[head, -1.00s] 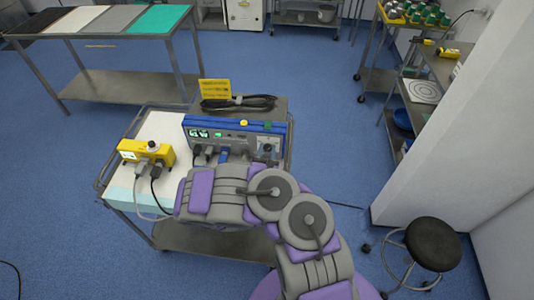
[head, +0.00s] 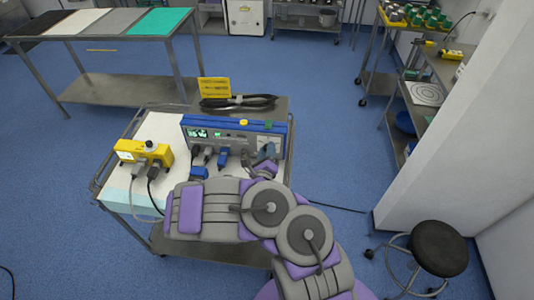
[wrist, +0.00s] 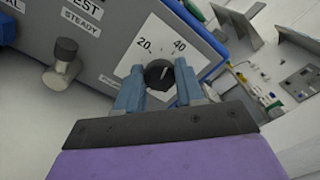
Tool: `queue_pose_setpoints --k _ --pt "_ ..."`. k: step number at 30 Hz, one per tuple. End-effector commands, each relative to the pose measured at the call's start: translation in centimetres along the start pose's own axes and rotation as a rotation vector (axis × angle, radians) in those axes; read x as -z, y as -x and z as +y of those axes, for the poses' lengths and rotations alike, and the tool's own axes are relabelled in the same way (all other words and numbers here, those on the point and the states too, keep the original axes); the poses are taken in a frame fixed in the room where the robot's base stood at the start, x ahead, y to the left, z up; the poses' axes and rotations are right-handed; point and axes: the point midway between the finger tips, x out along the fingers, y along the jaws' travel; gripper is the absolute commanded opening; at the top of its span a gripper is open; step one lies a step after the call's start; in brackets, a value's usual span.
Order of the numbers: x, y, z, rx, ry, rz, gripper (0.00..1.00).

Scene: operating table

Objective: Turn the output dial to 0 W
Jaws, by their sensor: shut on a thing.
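The output dial (wrist: 158,76) is a small black knob with a light pointer line, on a white scale plate (wrist: 148,52) marked 20 and 40. The pointer is roughly between these two marks; the rest of the scale is hidden. My gripper (wrist: 159,84) is shut on the dial, with one blue-grey finger on each side. In the head view my gripper (head: 266,157) is at the right end of the front panel of the blue and grey unit (head: 225,138), and covers the dial.
Plugs with cables (head: 222,157) enter the unit's front. A yellow box (head: 145,153) stands to its left on the cart (head: 130,185).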

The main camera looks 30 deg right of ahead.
Motion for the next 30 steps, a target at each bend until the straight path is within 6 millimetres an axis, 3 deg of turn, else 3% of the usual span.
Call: queue_pose_setpoints --k 30 --pt "0.05 0.02 0.81 -0.007 0.965 -0.008 0.07"
